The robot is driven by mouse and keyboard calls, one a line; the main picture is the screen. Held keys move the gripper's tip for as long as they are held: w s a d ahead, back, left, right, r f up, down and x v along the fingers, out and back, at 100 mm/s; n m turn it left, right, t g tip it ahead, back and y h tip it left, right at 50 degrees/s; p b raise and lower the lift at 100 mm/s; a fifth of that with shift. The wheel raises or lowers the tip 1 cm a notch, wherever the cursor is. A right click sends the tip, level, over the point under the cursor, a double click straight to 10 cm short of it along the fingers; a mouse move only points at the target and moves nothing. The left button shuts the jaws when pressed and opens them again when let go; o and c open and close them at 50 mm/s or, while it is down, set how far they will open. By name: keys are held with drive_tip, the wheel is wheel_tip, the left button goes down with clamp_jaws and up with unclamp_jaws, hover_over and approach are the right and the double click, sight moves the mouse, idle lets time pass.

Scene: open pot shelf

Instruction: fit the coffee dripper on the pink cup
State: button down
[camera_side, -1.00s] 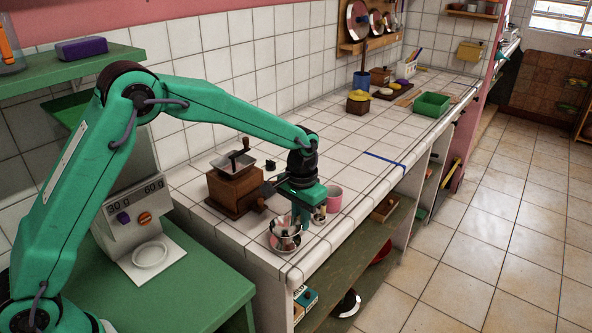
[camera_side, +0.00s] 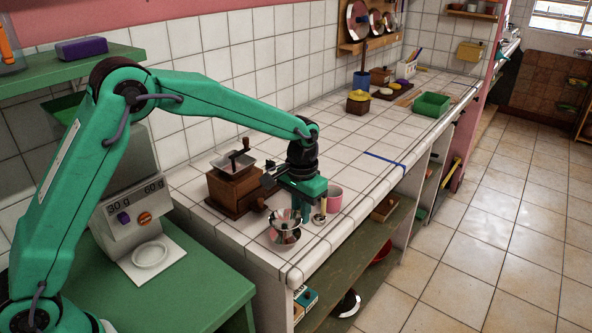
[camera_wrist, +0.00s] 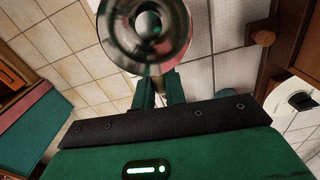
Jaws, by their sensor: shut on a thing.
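The coffee dripper (camera_side: 285,222) is a shiny metal cone with a wider round base, near the front corner of the tiled counter. My gripper (camera_side: 298,212) is shut on its side and holds it upright. I cannot tell for sure how far its base is above the tiles. The pink cup (camera_side: 335,200) stands on the counter behind and to the right of my gripper, apart from the dripper and partly hidden by the gripper. In the wrist view the dripper (camera_wrist: 145,28) shows as round metal rings just beyond my fingers (camera_wrist: 160,88); the cup is not clearly visible there.
A wooden coffee grinder (camera_side: 235,190) stands close to the left of my gripper. A small round metal tool with a light handle (camera_side: 320,215) is between gripper and cup. The counter's front edge is close on the right. The counter beyond the cup is clear up to a blue line (camera_side: 385,161).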

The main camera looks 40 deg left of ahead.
idle(0.4)
wheel_tip(320, 180, up, 13)
drive_tip(key=w+a+n, duration=0.2)
drive_tip(key=w+n, duration=0.3)
drive_tip(key=n, duration=1)
drive_tip(key=w+a+n, duration=0.1)
drive_tip(key=w+n, duration=0.3)
drive_tip(key=n, duration=1.1)
drive_tip(key=shift+w+a+f, duration=0.1)
drive_tip(key=shift+f, duration=1.35)
drive_tip(key=shift+w+a+f, duration=0.1)
drive_tip(key=shift+f, duration=1.35)
drive_tip(key=shift+f, duration=0.2)
drive_tip(key=shift+f, duration=1.65)
